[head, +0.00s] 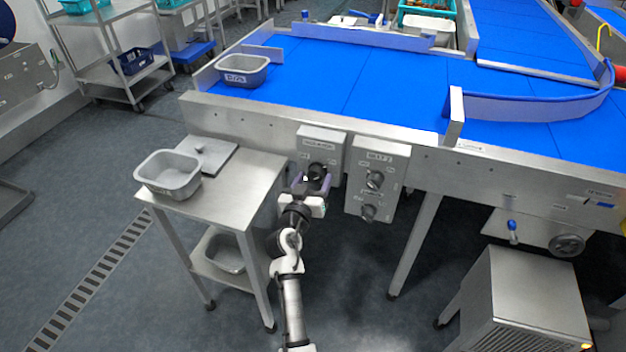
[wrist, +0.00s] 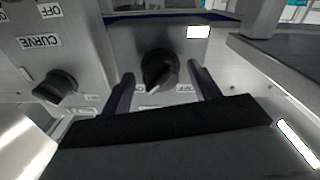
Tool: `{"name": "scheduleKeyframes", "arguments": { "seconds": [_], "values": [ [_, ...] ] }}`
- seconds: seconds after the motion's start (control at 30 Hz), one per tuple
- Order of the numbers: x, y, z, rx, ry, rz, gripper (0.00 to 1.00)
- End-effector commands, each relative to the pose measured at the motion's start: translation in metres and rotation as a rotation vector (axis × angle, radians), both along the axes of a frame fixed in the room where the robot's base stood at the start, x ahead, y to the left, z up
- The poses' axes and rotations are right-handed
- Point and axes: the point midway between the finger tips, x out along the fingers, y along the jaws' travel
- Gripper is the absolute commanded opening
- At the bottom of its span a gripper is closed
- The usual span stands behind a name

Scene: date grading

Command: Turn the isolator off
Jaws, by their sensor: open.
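A grey switch box (head: 322,139) on the conveyor's side carries a single black rotary knob (head: 317,170), which I take to be the isolator; its small label is hard to read. My gripper (head: 314,180) is open in front of this box. In the wrist view its two fingers (wrist: 164,90) stand left and right of the knob, with a visible gap on each side. Nothing is held. The gripper partly hides the knob in the head view.
A second box (head: 381,152) with two knobs is close on the right. A steel table (head: 240,182) with a grey bin (head: 168,174) stands at the left. The blue conveyor belt (head: 370,80) lies behind the boxes. A steel cabinet (head: 530,290) stands front right.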

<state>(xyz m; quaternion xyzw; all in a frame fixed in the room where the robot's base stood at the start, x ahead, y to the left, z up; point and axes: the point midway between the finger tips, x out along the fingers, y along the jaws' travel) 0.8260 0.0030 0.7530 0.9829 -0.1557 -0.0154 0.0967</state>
Motion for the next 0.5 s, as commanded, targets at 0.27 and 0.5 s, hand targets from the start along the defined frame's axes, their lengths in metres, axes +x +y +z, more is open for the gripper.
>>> {"name": "scheduleKeyframes", "arguments": {
  "seconds": [0.27,0.5],
  "values": [
    [-0.0002,0.0000,-0.0002,0.000,0.000,0.000,0.47],
    [-0.0004,0.0001,-0.0001,0.000,0.000,0.000,0.16]
  ]
}}
